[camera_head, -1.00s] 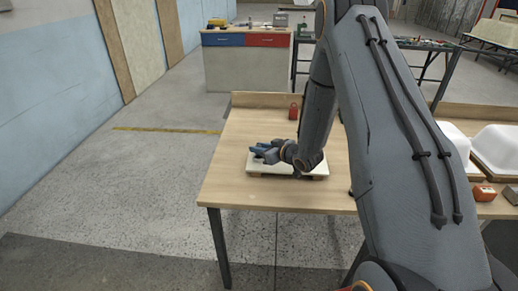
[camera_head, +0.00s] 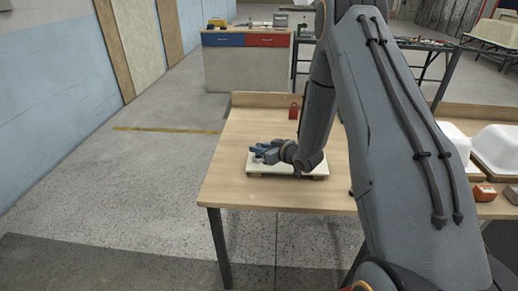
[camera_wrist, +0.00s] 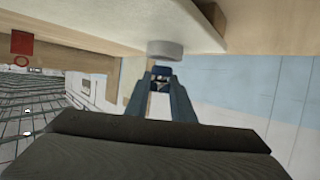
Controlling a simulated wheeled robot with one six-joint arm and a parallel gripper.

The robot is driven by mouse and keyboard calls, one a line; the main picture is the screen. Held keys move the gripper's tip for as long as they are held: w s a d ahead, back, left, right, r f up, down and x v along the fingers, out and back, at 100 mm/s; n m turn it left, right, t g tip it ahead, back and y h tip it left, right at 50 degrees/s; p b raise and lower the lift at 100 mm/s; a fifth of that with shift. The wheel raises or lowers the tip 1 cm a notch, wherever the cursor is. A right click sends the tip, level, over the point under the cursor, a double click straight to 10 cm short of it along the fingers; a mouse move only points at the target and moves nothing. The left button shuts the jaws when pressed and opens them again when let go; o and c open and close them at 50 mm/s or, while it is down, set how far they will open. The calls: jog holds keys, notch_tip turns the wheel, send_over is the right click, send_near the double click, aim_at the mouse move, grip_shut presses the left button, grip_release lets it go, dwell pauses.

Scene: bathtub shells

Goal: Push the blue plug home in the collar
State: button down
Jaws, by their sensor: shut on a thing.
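The blue plug (camera_wrist: 161,72) shows as a small dark blue piece between my fingertips in the wrist view. My gripper (camera_wrist: 161,84) is shut on it. The pale grey collar (camera_wrist: 165,49) stands on the white board (camera_wrist: 265,25), just beyond the plug. The plug and collar look close and roughly in line; I cannot tell whether they touch. In the head view my gripper (camera_head: 262,153) is low over the white board (camera_head: 258,168) on the table. There the plug and collar are too small or hidden to make out.
The wooden table (camera_head: 235,190) has a raised back edge. A red object (camera_head: 294,111) stands behind the board and also shows in the wrist view (camera_wrist: 21,43). White shells (camera_head: 497,145) and an orange-red block (camera_head: 484,193) are at the right. The table's left part is clear.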

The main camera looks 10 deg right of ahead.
jog(key=shift+f+b, duration=0.55)
jog(key=shift+f, duration=0.4)
jog(key=c, duration=1.4)
grip_release()
jog(key=shift+c, duration=0.2)
jog(key=b+v, duration=0.2)
jog(key=v, duration=0.6)
